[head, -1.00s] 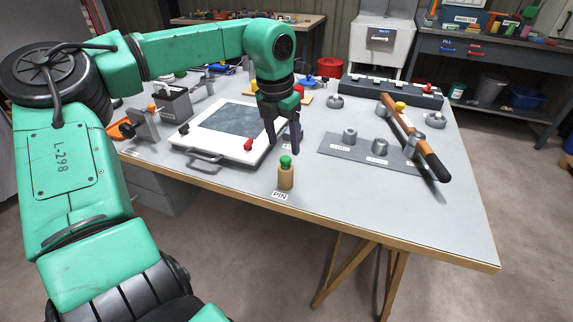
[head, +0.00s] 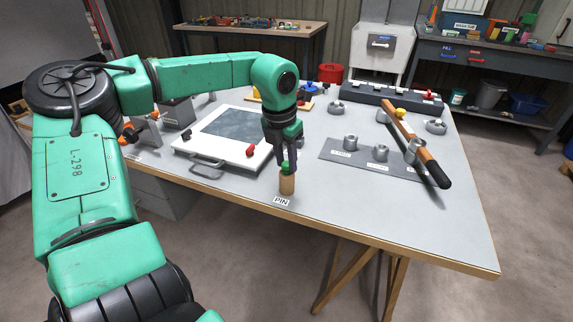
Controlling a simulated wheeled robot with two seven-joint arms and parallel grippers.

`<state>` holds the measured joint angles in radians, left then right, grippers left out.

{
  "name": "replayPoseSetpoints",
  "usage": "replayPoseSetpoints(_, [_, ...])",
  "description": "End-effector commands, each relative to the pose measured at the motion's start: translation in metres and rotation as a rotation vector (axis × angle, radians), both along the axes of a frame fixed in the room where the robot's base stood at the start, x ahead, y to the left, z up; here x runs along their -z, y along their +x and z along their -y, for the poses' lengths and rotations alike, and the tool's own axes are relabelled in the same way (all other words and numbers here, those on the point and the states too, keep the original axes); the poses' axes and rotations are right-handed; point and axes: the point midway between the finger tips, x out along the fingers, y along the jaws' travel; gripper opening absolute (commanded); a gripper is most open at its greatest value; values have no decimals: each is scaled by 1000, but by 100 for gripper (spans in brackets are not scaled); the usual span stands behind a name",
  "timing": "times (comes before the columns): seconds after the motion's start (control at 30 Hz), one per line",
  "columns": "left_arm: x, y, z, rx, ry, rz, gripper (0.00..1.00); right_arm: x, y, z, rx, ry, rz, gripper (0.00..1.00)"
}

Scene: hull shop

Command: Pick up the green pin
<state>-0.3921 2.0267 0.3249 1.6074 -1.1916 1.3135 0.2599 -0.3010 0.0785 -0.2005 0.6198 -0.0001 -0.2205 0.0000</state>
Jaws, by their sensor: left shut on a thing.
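The green pin (head: 285,168) shows as a green top on a tan cylindrical holder (head: 287,185), which stands upright near the table's front edge behind a label reading PIN (head: 281,202). My left gripper (head: 288,168) points down over the holder and is shut on the green pin. The fingers partly hide the pin's top. The pin is at the holder's mouth; I cannot tell whether it is lifted at all. My right gripper is not in view.
A white framed panel (head: 185,149) with a handle and a red knob (head: 250,150) lies left of my gripper. A grey plate (head: 334,157) with several metal posts and a long wooden-handled tool (head: 405,127) are on the right. The front right of the table (head: 420,225) is clear.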

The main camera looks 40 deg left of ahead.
Motion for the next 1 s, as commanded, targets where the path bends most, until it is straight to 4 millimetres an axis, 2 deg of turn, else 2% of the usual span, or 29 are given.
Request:
replayPoseSetpoints(0.17, [-20, 1, 0, 1, 2, 4, 0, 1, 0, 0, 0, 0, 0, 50])
replayPoseSetpoints(0.27, [-41, 1, 0, 0, 3, 5, 0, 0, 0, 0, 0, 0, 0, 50])
replayPoseSetpoints(0.47, [-108, 1, -1, -2, 5, 7, 0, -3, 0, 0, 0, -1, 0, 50])
replayPoseSetpoints(0.7, [-212, 1, 0, -3, 4, 5, 0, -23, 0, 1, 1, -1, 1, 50])
replayPoseSetpoints(0.8, [-245, 1, 0, -4, 4, 3, 0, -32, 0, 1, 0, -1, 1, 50])
replayPoseSetpoints(0.9, [-266, 0, 0, -1, 3, 1, 0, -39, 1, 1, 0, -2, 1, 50])
replayPoseSetpoints(1.0, [-277, 0, 0, 0, 1, 1, 0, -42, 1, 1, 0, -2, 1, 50])
